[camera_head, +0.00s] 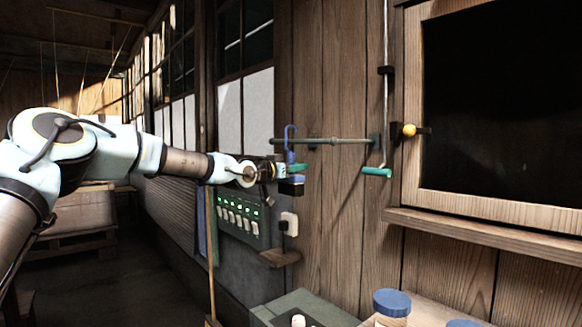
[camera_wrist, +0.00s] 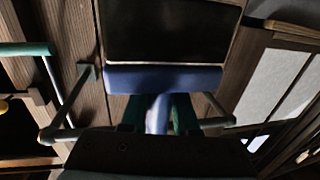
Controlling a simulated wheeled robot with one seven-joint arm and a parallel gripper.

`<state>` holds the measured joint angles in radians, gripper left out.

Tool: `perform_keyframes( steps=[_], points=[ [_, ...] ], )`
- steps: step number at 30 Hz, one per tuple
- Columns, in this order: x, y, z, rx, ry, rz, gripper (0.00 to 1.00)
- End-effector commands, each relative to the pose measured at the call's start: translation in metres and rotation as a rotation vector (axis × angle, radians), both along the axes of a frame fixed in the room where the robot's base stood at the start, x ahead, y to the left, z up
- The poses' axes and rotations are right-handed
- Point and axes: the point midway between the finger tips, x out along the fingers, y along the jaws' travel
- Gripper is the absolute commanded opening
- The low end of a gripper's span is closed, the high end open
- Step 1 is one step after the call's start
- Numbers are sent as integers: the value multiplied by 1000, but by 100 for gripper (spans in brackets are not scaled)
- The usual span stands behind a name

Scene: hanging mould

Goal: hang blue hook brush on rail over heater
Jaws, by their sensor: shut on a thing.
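My gripper (camera_head: 291,169) is shut on the blue hook brush at the left end of a grey wall rail (camera_head: 335,141). In the head view the brush's blue hook (camera_head: 289,132) rises above the gripper and overlaps the rail. I cannot tell whether it rests on it. The dark brush head (camera_head: 291,188) hangs below the gripper. In the wrist view the teal fingers (camera_wrist: 158,115) are on both sides of the blue handle, with the blue brush head (camera_wrist: 163,78) beyond. The rail (camera_wrist: 68,133) shows on both sides; its middle is hidden. No heater is clearly identifiable.
A rod with a teal handle (camera_head: 377,172) hangs right of the rail. A green switch panel (camera_head: 241,215) and a white socket (camera_head: 289,223) are on the wall below. A wooden-framed dark panel (camera_head: 500,110) with a ledge is at right. Blue-lidded jars (camera_head: 392,303) stand in front.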

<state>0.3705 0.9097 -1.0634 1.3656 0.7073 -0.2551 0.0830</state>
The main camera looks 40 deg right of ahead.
Motion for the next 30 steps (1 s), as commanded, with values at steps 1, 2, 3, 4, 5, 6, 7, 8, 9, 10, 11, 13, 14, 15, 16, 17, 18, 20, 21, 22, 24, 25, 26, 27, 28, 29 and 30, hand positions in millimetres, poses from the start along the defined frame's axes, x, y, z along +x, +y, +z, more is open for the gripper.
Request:
perform_keyframes(
  steps=[1,2,3,4,5,6,7,8,9,10,11,13,14,15,16,17,18,20,21,22,24,25,26,27,28,29,30],
  points=[
    [-1,-5,2,-1,1,-1,0],
    [-1,-7,2,-1,1,-1,0],
    [-1,-10,2,0,0,-1,0],
    [-1,-12,2,0,0,-1,0],
    [-2,-15,2,0,0,0,0],
    [-2,-18,2,0,0,-1,0],
    [-2,-20,2,1,0,-1,0],
    [-1,-22,2,1,0,0,0],
    [-2,-25,2,0,0,0,0],
    [-2,-27,2,0,0,-1,0],
    [-3,-30,2,0,0,-1,0],
    [-2,-33,-1,0,0,1,0],
    [-2,-33,-7,1,0,1,0],
    [-2,-32,-10,1,0,1,0],
    [-2,-32,-12,1,0,1,0],
    [-2,-32,-14,1,0,1,0],
    [-2,-32,-16,0,0,1,0],
    [-2,-32,-19,0,-1,0,0],
    [-2,-32,-21,0,-1,0,0],
    [-2,-32,-22,0,-1,0,0],
    [-2,-32,-24,0,-1,0,0],
    [-2,-32,-25,0,-1,0,0],
    [-2,-32,-25,0,-1,0,0],
    [-2,-32,-26,0,-1,0,0],
    [-2,-32,-26,0,-1,0,0],
    [-2,-32,-26,-1,-1,0,0],
    [-2,-32,-26,0,-1,0,0]
  ],
)
